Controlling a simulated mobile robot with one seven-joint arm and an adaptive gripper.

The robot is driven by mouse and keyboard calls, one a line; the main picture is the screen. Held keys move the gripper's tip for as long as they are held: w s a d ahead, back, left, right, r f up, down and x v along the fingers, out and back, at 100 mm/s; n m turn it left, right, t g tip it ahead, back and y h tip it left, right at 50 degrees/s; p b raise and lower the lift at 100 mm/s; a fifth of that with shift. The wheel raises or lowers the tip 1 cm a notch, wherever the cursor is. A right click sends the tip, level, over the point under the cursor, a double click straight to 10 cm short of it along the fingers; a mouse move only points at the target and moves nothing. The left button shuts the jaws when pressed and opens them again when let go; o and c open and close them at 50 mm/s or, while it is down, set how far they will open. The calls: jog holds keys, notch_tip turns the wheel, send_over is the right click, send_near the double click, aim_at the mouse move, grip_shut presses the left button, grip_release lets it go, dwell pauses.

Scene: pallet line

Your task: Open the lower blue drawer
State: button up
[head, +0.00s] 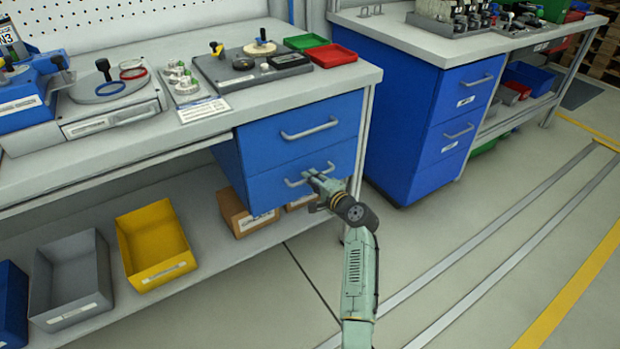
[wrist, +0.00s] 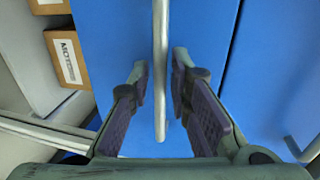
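The lower blue drawer (head: 265,190) is under the left workbench, its front flush with the upper blue drawer (head: 275,138). Its grey bar handle (head: 293,183) runs across the front. My gripper (head: 316,184) is at the right part of this handle. In the wrist view, the handle (wrist: 160,60) stands upright between the two fingers of my gripper (wrist: 160,78), with the blue drawer front (wrist: 110,40) behind. The fingers are open, one on each side of the bar, with a visible gap on both sides.
Cardboard boxes (head: 240,212) sit on the shelf below the drawer, with yellow (head: 150,245) and grey (head: 75,275) bins to the left. A second blue drawer cabinet (head: 400,120) stands to the right. The floor (head: 450,240) in front is clear.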

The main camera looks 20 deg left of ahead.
jog(key=shift+w+a+f, duration=0.1)
jog(key=shift+w+a, duration=0.25)
jog(key=shift+a, duration=0.15)
grip_shut()
dwell(0.4)
